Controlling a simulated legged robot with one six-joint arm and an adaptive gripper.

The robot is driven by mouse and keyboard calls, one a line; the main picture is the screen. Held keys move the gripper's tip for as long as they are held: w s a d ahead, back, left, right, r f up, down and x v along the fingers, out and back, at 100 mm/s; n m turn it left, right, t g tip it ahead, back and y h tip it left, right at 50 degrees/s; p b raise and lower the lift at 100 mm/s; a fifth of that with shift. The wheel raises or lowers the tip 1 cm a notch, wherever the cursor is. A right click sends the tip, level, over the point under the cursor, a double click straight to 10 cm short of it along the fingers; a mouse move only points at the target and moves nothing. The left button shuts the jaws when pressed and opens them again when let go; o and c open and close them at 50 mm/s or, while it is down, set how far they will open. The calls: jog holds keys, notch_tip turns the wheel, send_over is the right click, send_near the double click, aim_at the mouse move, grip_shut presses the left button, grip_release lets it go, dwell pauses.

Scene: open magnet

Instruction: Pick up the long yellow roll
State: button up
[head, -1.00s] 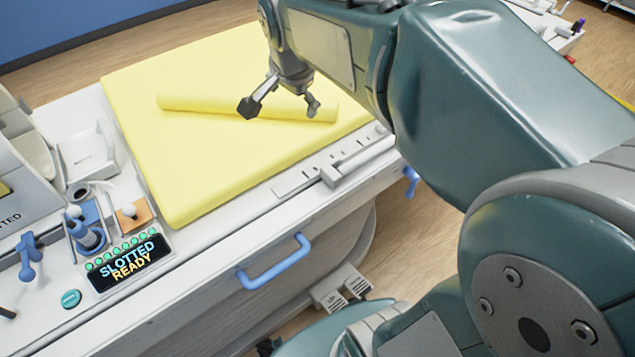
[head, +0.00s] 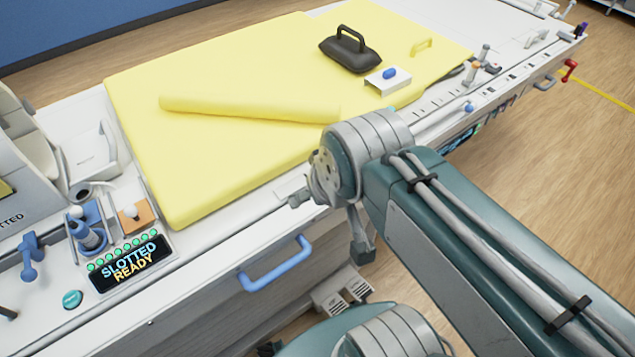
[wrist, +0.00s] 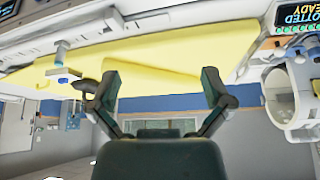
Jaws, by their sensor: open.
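The long yellow roll (head: 250,107) lies on the yellow mat (head: 190,180) in the head view, running from the left to the lower right. Its right end is close behind my wrist in the picture. My gripper (head: 332,224) is at the table's front edge, in front of the mat and apart from the roll. In the wrist view my gripper (wrist: 160,88) has its two fingers spread, with nothing held between them.
A black handled bag (head: 350,52) and a white block with a blue knob (head: 389,76) are at the mat's back right. A blue drawer handle (head: 275,265) sticks out in front. A display (head: 130,262) reading "SLOTTED READY" and small fixtures stand at the left.

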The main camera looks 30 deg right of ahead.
jog(key=w+a+r+n, duration=0.1)
jog(key=w+r+n, duration=0.3)
jog(key=w, duration=0.7)
jog(key=n+y, duration=0.2)
jog(key=n, duration=0.6)
send_over(197, 97)
jog(key=s, duration=0.3)
notch_tip(197, 97, down, 10)
jog(key=x, duration=0.6)
jog(key=d+x, duration=0.1)
jog(key=x, duration=0.3)
jog(key=shift+s+f, duration=0.25)
jog(key=shift+f, duration=0.05)
jog(key=shift+d, duration=0.1)
jog(key=c, duration=1.1)
